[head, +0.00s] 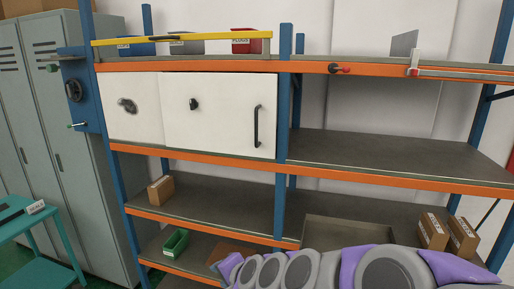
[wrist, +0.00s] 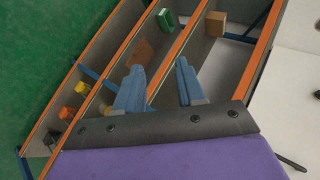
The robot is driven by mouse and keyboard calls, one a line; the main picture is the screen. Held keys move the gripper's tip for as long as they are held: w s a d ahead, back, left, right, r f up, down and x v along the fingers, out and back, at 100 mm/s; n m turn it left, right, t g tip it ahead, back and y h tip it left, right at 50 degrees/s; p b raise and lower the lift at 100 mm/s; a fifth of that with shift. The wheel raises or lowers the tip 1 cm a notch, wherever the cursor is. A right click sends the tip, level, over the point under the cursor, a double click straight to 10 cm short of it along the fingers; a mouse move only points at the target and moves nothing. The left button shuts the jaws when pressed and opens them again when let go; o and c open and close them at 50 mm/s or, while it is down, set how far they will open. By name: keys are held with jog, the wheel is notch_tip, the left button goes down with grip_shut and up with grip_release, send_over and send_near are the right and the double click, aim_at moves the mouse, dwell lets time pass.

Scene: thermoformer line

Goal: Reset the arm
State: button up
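My arm (head: 385,268), purple and grey, lies across the bottom right of the head view, in front of the lower shelves. Its left end is near the lower middle; the fingers cannot be made out there. In the wrist view my gripper (wrist: 160,65) shows two blue-grey fingers set apart with a clear gap. Nothing is between them. Behind them are shelves seen tilted, with a green bin (wrist: 166,19) and a cardboard box (wrist: 215,23) beyond the fingertips.
A blue and orange rack (head: 283,150) fills the head view, with a white cabinet door (head: 225,115). Two boxes (head: 432,232) stand at the lower right, beside my arm. Grey lockers (head: 50,120) and a teal table (head: 40,270) are at left. The middle-right shelf (head: 390,155) is empty.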

jog(key=s+d+n+g+h, duration=0.2)
jog(key=s+d+g, duration=0.1)
jog(key=s+d, duration=0.4)
jog(key=s+d+f+n+g+h, duration=0.1)
jog(key=s+d+n+g+h, duration=0.1)
jog(key=s+d, duration=0.6)
jog(key=s+d+f+n+g+h, duration=0.1)
jog(key=s+d+n+g, duration=0.3)
jog(key=s, duration=1.3)
jog(key=d+h, duration=0.1)
jog(key=d, duration=0.2)
jog(key=shift+s+d+f+g+h, duration=0.2)
jog(key=shift+g+h, duration=0.1)
jog(key=shift+g, duration=0.1)
jog(key=shift+a, duration=0.1)
